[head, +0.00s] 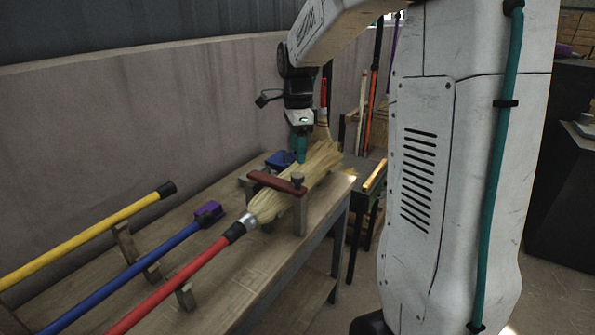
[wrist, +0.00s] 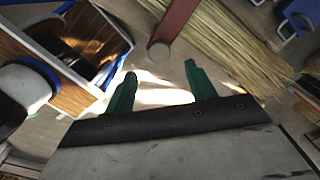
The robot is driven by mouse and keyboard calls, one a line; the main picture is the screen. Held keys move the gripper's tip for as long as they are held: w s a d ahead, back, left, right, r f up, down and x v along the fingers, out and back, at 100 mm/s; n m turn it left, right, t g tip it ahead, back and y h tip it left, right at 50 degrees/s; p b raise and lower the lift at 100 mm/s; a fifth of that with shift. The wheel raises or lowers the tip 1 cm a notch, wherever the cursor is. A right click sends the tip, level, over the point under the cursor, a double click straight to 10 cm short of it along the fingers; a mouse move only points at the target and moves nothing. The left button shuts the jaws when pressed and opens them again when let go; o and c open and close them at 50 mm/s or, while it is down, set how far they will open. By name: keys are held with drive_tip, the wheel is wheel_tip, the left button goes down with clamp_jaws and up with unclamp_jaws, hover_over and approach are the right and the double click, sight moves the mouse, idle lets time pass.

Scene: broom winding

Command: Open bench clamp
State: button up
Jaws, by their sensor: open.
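The bench clamp has a red-brown bar (head: 276,182) lying across the broom's straw between two posts on the bench. A broom with a red handle (head: 165,291) runs under the bar, and its straw bristles (head: 318,162) fan out beyond it. My gripper (head: 300,158) points down over the bristles, just behind the clamp. In the wrist view, my green fingers (wrist: 160,84) are spread with nothing between them. The rounded end of the clamp bar (wrist: 176,27) lies just ahead of them, apart from both, with straw (wrist: 225,32) at its right.
A yellow handle (head: 85,236) and a blue handle (head: 125,278) rest on wooden supports at the bench's left. A small blue object (head: 281,160) sits behind the clamp. A wall (head: 150,120) stands close behind the bench (head: 262,262).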

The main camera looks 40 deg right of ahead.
sight(298, 175)
wheel_tip(298, 175, down, 7)
drive_tip(key=shift+f, duration=0.1)
idle(0.3)
clamp_jaws()
